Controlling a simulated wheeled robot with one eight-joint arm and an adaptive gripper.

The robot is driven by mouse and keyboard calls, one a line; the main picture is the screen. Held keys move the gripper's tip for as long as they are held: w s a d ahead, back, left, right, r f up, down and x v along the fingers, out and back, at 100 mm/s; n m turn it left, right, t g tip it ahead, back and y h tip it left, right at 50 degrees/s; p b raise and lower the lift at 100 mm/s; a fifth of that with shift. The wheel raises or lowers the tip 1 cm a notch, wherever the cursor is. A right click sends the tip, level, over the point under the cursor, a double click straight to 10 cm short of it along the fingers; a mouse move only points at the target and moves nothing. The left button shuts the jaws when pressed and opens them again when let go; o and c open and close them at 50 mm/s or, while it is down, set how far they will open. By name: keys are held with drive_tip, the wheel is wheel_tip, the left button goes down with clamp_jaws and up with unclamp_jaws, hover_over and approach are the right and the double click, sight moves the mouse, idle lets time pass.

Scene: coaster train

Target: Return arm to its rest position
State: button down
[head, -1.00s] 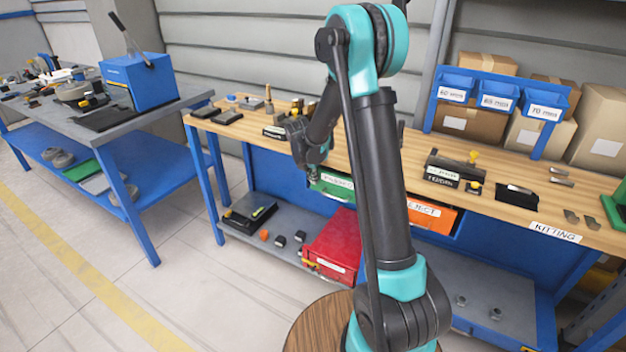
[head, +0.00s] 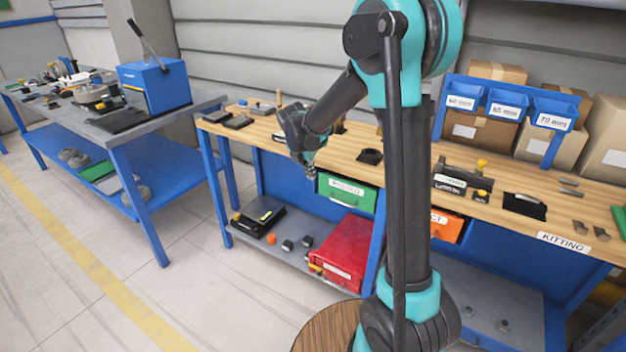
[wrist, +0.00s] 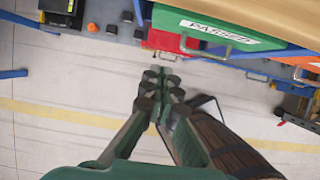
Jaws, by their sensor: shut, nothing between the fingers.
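My gripper (head: 310,172) hangs from my bent arm in front of the wooden workbench (head: 375,140), pointing down beside the green drawer. In the wrist view my gripper (wrist: 158,88) has its fingers together with nothing between them. The floor lies beyond the fingertips. My arm's upright link covers part of the bench and part of the orange drawer in the head view.
The green drawer (head: 347,193) labelled PASSED is close to my gripper; it also shows in the wrist view (wrist: 215,28). An orange drawer (head: 447,227) is to its right. A red bin (head: 342,250) stands on the lower shelf. Floor (head: 215,275) at front left is clear.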

drive_tip(key=s+d+f+m+y, duration=0.1)
drive_tip(key=s+d+m, duration=0.3)
drive_tip(key=s+m, duration=0.5)
drive_tip(key=s+d+f+m, duration=0.2)
drive_tip(key=s+d+m, duration=0.2)
drive_tip(key=s+m, duration=0.6)
drive_tip(key=s+d+f+m+y, duration=0.1)
drive_tip(key=s+d+m, duration=0.3)
drive_tip(key=s+m, duration=0.5)
drive_tip(key=shift+s+d+f+m+t+y, duration=0.3)
drive_tip(key=shift+s+d+f+m, duration=0.15)
drive_tip(key=shift+s, duration=0.2)
